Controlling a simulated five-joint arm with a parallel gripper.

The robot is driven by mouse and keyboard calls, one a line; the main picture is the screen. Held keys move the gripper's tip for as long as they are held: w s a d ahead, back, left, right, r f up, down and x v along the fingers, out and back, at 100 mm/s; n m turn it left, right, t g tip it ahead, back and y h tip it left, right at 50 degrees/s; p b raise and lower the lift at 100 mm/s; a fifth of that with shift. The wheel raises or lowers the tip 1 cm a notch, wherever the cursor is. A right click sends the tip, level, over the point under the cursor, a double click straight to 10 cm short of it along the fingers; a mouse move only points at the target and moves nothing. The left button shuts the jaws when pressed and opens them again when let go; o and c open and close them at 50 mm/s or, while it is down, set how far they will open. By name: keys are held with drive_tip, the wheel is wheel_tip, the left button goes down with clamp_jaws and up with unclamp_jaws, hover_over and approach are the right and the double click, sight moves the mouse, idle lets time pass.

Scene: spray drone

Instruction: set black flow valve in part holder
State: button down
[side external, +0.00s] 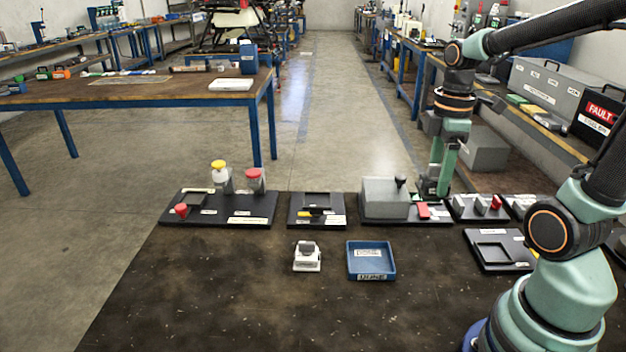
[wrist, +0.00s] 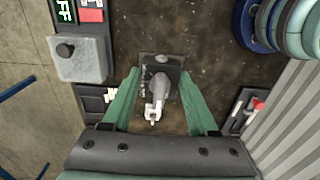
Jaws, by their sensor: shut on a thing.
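My gripper (side external: 434,188) points down behind and to the right of a grey box in the side view. In the wrist view its two green fingers (wrist: 160,82) are closed on a small dark block with a grey fitting and a pale nozzle, which appears to be the black flow valve (wrist: 173,74). In the side view the valve is mostly hidden by the fingers. Two black plates with square recesses, one at back centre (side external: 317,221) and one at right (side external: 489,266), look like holders. I cannot tell which is the part holder.
The grey box (side external: 385,196) with a black knob stands close to my gripper; a red block (side external: 423,211) is beside it. A plate of knobs (side external: 242,222) is at left. A blue tray (side external: 371,274) and a white part (side external: 306,264) sit in front.

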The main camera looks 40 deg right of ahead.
drive_tip(key=shift+w+r, duration=0.25)
drive_tip(key=shift+r, duration=0.15)
drive_tip(key=w+d+r, duration=0.2)
drive_tip(key=w+r, duration=0.2)
drive_tip(key=w, duration=0.5)
hover_over(319, 201)
drive_tip(key=shift+f, duration=1.5)
wheel_tip(319, 201, down, 19)
drive_tip(key=shift+a+f, duration=0.1)
drive_tip(key=shift+f, duration=0.05)
drive_tip(key=shift+f, duration=0.2)
drive_tip(key=shift+c, duration=0.9)
unclamp_jaws()
